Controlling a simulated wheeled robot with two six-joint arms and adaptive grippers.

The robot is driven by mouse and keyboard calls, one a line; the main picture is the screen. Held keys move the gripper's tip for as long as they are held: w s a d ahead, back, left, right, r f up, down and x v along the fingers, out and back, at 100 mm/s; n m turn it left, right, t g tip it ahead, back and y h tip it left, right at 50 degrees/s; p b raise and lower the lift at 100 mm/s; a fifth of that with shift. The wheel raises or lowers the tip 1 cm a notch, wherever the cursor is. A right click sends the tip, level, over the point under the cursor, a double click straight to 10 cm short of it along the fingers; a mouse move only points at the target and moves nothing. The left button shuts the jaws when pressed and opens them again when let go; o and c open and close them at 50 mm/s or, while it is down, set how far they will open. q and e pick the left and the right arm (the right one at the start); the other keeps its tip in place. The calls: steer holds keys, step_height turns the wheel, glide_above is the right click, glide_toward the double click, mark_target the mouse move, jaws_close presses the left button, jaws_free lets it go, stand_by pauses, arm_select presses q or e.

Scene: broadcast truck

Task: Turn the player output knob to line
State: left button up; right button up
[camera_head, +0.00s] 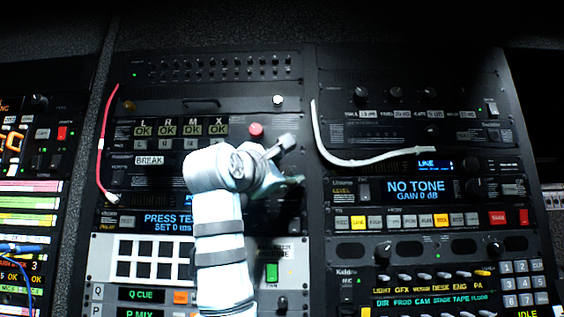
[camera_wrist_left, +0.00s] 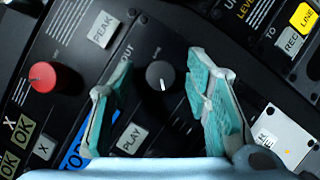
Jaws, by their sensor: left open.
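The small black knob (camera_wrist_left: 160,75) with a white pointer mark is in the left wrist view, on a dark panel under lettering that ends in OUT. Its mark points down in that view, slightly right. A PEAK label (camera_wrist_left: 103,30) and a PLAY label (camera_wrist_left: 131,138) are near it; I see no LINE label beside it. My left gripper (camera_wrist_left: 161,60) is open, with one teal-padded finger on each side of the knob; contact cannot be made out. In the head view the left gripper (camera_head: 290,162) is at the rack panel and hides the knob. My right gripper is not in view.
A red knob (camera_wrist_left: 55,77) is left of the fingers and also shows in the head view (camera_head: 256,129). A white cable (camera_head: 350,158) hangs right of the gripper, and a red cable (camera_head: 106,140) hangs at left. A NO TONE display (camera_head: 415,189) is at right.

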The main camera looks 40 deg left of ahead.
arm_select(q)
steer(key=shift+s+a+f, duration=0.1)
steer(key=shift+a, duration=0.05)
jaws_close()
steer(key=shift+m, duration=0.4)
steer(key=m+p, duration=0.1)
steer(key=m+g+h+p, duration=0.1)
steer(key=m, duration=0.1)
steer(key=shift+r, duration=0.25)
steer(key=shift+m+g+p, duration=0.35)
steer(key=shift+m+g, duration=0.05)
steer(key=shift+m, duration=0.4)
steer(key=shift+m+g+h, duration=0.3)
steer(key=shift+m+g, duration=0.1)
steer(key=shift+m, duration=0.4)
